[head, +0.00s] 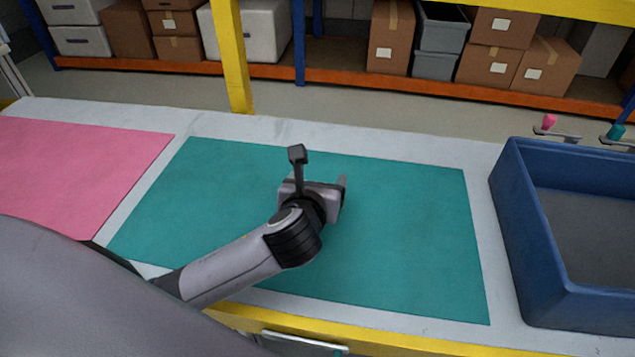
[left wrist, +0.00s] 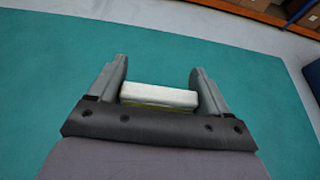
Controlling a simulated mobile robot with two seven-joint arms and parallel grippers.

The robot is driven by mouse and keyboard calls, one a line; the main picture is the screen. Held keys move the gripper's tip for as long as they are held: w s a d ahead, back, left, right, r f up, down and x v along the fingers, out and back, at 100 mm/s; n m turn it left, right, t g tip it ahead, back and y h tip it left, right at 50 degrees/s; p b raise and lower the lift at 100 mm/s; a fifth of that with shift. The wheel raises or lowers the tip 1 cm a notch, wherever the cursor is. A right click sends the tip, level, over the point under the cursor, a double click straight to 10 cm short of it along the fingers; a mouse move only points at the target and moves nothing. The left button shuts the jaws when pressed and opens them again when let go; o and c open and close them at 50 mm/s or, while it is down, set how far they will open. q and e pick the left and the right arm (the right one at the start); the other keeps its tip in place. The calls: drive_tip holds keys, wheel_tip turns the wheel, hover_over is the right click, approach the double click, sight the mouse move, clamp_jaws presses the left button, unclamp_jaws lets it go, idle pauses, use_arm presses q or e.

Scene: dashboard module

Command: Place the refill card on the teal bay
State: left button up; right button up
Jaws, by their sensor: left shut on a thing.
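The teal bay (head: 410,240) is a flat teal rectangle in the middle of the table, and it fills most of the left wrist view (left wrist: 40,70). My left gripper (head: 338,190) is over the middle of the bay in the head view. In the left wrist view its two fingers stand on either side of the refill card (left wrist: 158,95), a white block with a yellow-green lower face. The gripper is shut on it. The hand hides the card in the head view. Whether the card touches the bay cannot be told. My right gripper is not in view.
A pink bay (head: 80,170) lies at the left of the table. A deep blue bin (head: 520,240) stands at the right edge. A yellow post (head: 232,60) rises at the back. Shelves with cardboard boxes (head: 390,35) are behind the table. The teal surface around the hand is clear.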

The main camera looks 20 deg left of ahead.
use_arm(q)
drive_tip(key=shift+f, duration=0.1)
drive_tip(key=o, duration=1)
drive_tip(key=shift+c, duration=0.2)
drive_tip(key=shift+s+r, duration=0.1)
drive_tip(key=shift+r, duration=0.1)
drive_tip(key=p+v, duration=0.3)
drive_tip(key=v, duration=0.9)
drive_tip(key=shift+f, duration=0.1)
